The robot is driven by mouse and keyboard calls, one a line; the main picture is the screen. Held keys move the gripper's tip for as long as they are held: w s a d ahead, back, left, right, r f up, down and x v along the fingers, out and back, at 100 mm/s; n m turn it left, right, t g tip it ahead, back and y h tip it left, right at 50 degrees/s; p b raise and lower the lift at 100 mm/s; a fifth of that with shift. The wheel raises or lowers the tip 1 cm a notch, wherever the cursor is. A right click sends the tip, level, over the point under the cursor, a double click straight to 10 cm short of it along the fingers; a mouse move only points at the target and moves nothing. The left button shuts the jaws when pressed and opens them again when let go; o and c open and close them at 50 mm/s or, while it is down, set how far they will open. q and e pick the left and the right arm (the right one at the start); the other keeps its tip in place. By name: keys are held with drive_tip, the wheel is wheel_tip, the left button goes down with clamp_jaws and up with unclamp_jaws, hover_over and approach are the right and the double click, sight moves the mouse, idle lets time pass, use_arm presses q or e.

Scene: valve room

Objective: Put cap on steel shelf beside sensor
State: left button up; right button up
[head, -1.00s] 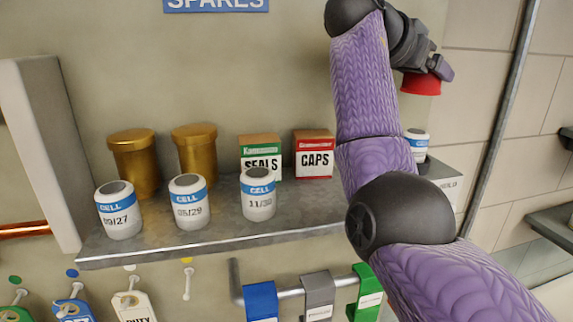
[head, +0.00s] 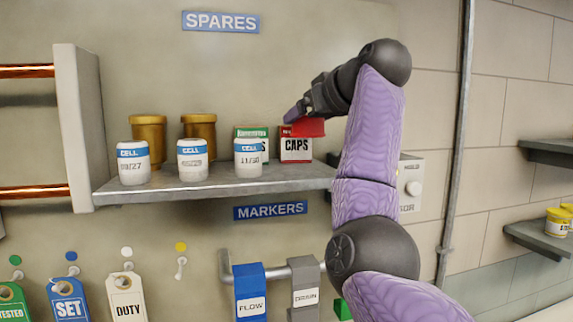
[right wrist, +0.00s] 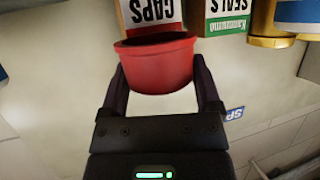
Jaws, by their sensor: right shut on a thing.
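My right gripper (head: 296,112) is shut on a red cap (head: 309,128) and holds it above the right part of the steel shelf (head: 218,190), by the red and white CAPS box (head: 296,148). In the right wrist view the red cap (right wrist: 155,66) sits between the two fingers, with the CAPS box beyond it. A pale box with a knob, its label ending in "SOR" (head: 411,182), shows right of my arm and is partly hidden by it. My arm hides the shelf's right end. My left gripper is not in view.
White cells (head: 192,160) stand along the shelf front, with gold canisters (head: 150,128) and a green SEALS box (head: 245,131) behind. Tags and markers hang below. A vertical pipe (head: 457,130) and a side shelf (head: 540,238) with yellow jars are at right.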

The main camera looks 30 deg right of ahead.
wheel_tip(320, 180, down, 5)
drive_tip(key=shift+f, duration=0.2)
drive_tip(key=shift+f+b, duration=0.1)
drive_tip(key=shift+b, duration=0.25)
drive_tip(key=o, duration=1)
drive_tip(key=b+v, duration=0.2)
drive_tip(key=v, duration=0.4)
drive_tip(key=shift+b, duration=0.35)
drive_tip(key=b+v, duration=0.6)
drive_tip(key=b, duration=0.1)
drive_tip(key=shift+r, duration=0.2)
